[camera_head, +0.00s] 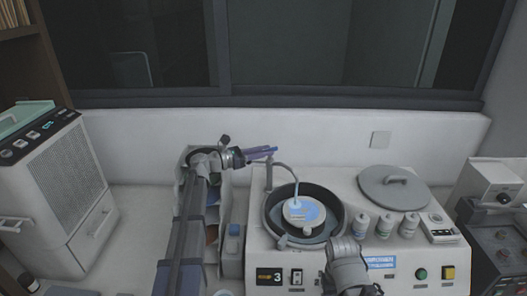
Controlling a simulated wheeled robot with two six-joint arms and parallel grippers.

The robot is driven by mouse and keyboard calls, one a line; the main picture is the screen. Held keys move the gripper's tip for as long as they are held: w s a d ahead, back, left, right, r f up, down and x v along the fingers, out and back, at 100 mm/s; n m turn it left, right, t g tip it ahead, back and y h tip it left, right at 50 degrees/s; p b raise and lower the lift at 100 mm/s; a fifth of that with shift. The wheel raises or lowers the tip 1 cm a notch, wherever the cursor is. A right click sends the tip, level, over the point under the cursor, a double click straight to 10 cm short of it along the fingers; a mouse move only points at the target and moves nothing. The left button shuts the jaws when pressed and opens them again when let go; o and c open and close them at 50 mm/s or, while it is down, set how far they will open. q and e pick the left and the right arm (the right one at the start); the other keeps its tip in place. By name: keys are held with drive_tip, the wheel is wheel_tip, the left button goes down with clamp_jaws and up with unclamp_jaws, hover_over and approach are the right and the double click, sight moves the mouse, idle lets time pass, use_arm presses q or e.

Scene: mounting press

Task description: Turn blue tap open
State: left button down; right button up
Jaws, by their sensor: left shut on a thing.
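My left gripper (262,153) reaches in from the left and is shut at the top of the thin tap pipe behind the round basin. The blue tap is mostly hidden by the fingers; only a small bluish part (272,149) shows at their tips. The grey curved spout (287,169) bends over the dark basin (269,212). A pale disc (304,213) with light blue patches lies in the basin under the spout end. My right gripper (348,268) is at the front of the machine, low in the picture; its fingers cannot be made out.
The white machine (330,177) carries a grey round lid (394,187) and several small bottles (385,224) to the right of the basin. A white ventilated unit (62,180) stands at left. Dark control boxes (500,245) stand at right.

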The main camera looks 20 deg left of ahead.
use_arm(q)
drive_tip(key=shift+s+d+n+t+y, duration=0.15)
drive_tip(key=shift+d+n+t+y, duration=0.6)
drive_tip(key=shift+n+y, duration=1.85)
drive_tip(key=shift+s+d+n+t+y, duration=0.1)
drive_tip(key=shift+n+t+y, duration=1.4)
drive_tip(key=shift+y, duration=2.05)
drive_tip(key=shift+s+d+n+t+y, duration=0.15)
drive_tip(key=shift+d+n+t+y, duration=0.45)
drive_tip(key=shift+n+y, duration=2.15)
drive_tip(key=shift+a+y, duration=0.2)
drive_tip(key=shift+y, duration=0.5)
drive_tip(key=c, duration=0.9)
unclamp_jaws()
